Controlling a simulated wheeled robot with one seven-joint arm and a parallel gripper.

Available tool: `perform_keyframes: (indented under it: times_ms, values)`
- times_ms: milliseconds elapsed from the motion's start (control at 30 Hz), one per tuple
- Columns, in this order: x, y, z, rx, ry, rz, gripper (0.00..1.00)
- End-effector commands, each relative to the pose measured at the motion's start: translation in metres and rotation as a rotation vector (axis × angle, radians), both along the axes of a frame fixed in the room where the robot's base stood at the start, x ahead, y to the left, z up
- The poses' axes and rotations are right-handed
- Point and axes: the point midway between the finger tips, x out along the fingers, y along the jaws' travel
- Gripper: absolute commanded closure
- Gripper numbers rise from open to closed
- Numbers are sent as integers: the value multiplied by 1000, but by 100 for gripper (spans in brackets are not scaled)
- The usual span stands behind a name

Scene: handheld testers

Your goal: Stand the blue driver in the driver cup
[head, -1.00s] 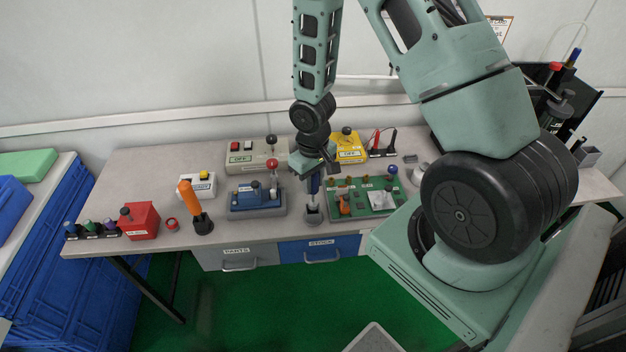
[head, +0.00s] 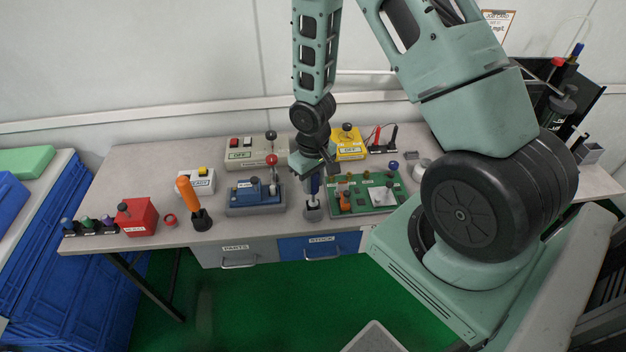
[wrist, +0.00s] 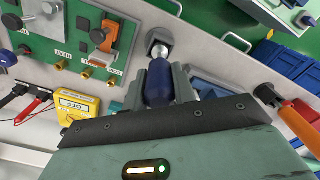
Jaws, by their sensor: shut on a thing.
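The blue driver (head: 315,185) is upright below my gripper (head: 314,172), which is shut on its handle. In the wrist view the dark blue handle (wrist: 160,82) lies between the fingers of my gripper (wrist: 158,88), with a silver collar beyond it. The grey driver cup (head: 312,214) stands near the bench's front edge, directly under the driver. It also shows in the wrist view (wrist: 152,38), at the far end of the driver. The shaft meets the cup's mouth; how deep the tip sits inside is hidden.
A green circuit board (head: 376,205) stands close right of the cup, and a blue device with a red knob (head: 250,200) close left. An orange-handled tool (head: 187,193) leans in a black holder further left. Drawers (head: 320,247) are below the front edge.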

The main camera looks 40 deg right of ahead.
Motion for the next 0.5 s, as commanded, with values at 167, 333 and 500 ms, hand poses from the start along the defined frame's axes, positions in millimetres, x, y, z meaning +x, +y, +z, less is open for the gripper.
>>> perform_keyframes:
  times_ms: [167, 333, 500]
  values:
    - [0, 0, -4, 0, 0, 0, 97]
    - [0, 0, -8, 0, 0, 0, 97]
    - [0, 0, -11, 0, 0, 1, 97]
